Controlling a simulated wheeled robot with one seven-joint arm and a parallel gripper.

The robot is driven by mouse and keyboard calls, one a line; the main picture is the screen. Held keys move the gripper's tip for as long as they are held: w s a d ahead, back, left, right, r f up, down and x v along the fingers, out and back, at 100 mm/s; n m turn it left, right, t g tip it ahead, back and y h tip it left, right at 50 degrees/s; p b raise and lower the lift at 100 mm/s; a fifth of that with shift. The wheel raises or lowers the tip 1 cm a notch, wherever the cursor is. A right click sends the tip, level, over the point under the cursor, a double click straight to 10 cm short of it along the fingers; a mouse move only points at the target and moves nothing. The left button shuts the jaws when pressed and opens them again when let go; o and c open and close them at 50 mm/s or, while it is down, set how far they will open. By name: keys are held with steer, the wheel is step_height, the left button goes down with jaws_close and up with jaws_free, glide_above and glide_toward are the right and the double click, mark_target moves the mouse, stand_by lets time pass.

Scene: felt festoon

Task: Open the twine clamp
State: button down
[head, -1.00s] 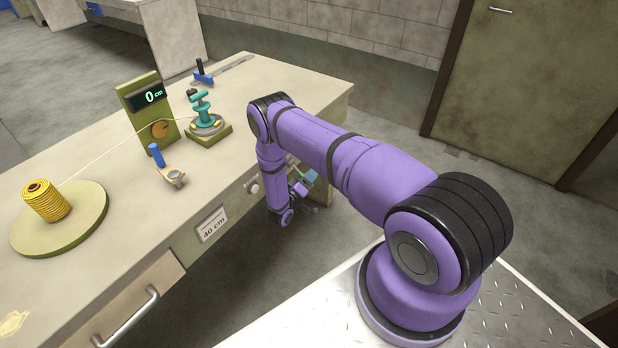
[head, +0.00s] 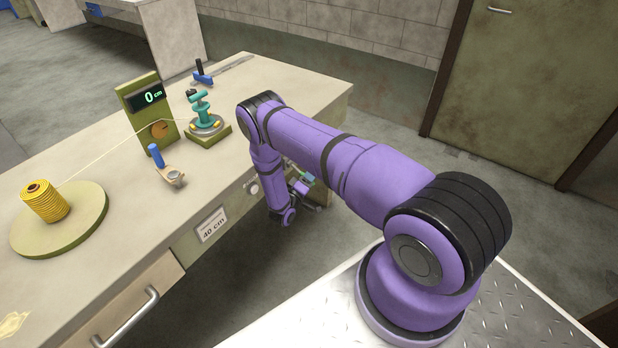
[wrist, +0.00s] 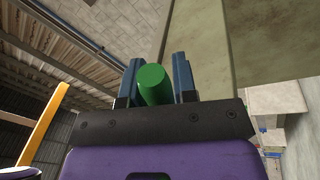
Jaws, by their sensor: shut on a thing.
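A teal clamp-like device (head: 204,113) stands upright on an olive base on the bench; it looks like the twine clamp. Pale twine runs to it from the yellow spool (head: 44,202) past the meter (head: 148,108), which reads 0 cm. I cannot tell from here whether the clamp is open. My gripper (wrist: 157,66) shows two blue fingers shut on a green cylinder (wrist: 153,86) in the wrist view. In the head view my gripper is low beyond the bench's front edge, partly hidden behind my arm and well apart from the clamp.
A blue-handled tool with a ring (head: 168,168) lies in front of the meter. A blue and black tool (head: 202,74) sits at the back. The bench front carries a 40 cm card (head: 211,225) and a drawer handle (head: 128,318). Bare bench (head: 290,85) lies right of the clamp.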

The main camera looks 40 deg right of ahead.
step_height(320, 180, up, 9)
steer(key=n+t+y, duration=0.2)
steer(key=n+y, duration=0.1)
steer(key=n, duration=1.2)
steer(key=shift+w+a+t, duration=0.2)
steer(key=shift+w+t, duration=0.1)
steer(key=shift+w, duration=0.15)
steer(key=c, duration=0.9)
jaws_free()
steer(key=shift+a, duration=0.1)
steer(key=v, duration=1)
steer(key=shift+s+a, duration=0.2)
steer(key=shift+s, duration=0.05)
